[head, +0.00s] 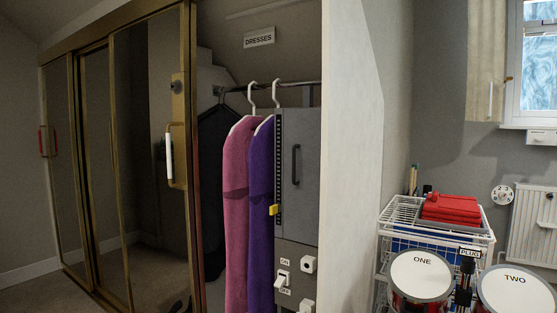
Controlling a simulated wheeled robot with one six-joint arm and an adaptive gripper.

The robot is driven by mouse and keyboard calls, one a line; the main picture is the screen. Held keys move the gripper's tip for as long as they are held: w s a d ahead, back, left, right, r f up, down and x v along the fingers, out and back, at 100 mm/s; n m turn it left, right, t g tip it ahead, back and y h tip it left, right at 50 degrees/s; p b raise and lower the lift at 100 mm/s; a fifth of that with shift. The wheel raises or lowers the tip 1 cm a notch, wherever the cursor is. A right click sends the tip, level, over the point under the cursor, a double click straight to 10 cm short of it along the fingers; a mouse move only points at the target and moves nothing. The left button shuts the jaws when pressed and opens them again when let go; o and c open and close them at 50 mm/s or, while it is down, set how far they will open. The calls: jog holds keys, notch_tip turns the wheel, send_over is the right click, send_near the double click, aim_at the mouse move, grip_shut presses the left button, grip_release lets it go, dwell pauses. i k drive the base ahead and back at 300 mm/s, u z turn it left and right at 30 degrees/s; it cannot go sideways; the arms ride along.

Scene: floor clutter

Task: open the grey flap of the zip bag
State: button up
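The grey flap (310,205) of the zip bag hangs in the open wardrobe in the head view, right of the purple garment. It looks flat and closed. A dark upright handle (295,165) is on its face. A dark toothed zip track (278,150) runs down its left edge, with a yellow zip pull (273,210) near the track's lower end. My gripper is not in view.
Pink (238,200) and purple (262,220) garments hang close to the flap's left. Below it is a grey panel with an ON/OFF switch (282,281) and white knobs. A pale wall panel (350,170) stands right. A wire trolley (400,215) and drums (421,275) are farther right.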

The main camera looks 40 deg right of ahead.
aim_at(302, 127)
jog(key=u, duration=1)
jog(key=k, duration=0.1)
jog(key=z, duration=1.65)
jog(key=i, duration=0.35)
